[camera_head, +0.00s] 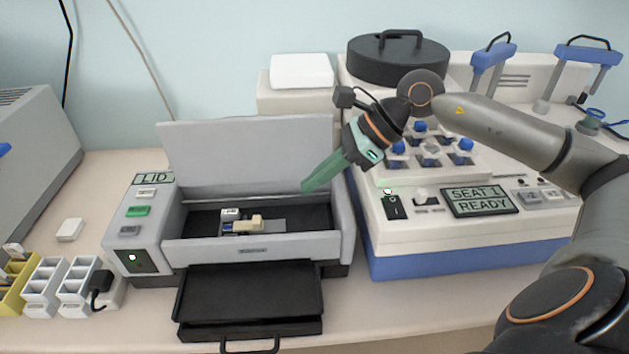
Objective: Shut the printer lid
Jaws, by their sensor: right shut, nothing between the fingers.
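The grey printer (250,247) stands on the bench left of centre. Its lid (245,155) is raised and leans back, and the inside shows, with a small white and beige carriage (242,223) in it. A small display on the printer's left side reads "LID" (154,178). A black tray (250,300) sticks out at the front. My right gripper (306,188) comes in from the right with green fingers shut and empty. Its tips are in front of the lid's right part, over the printer's opening; I cannot tell if they touch the lid. My left gripper is not in view.
A white and blue machine (467,240) reading "SEAT 1 READY" stands close at the right, with a round black lid (398,56) behind. White and yellow slotted racks (45,277) stand at the left. Bare bench (110,160) lies left of the printer.

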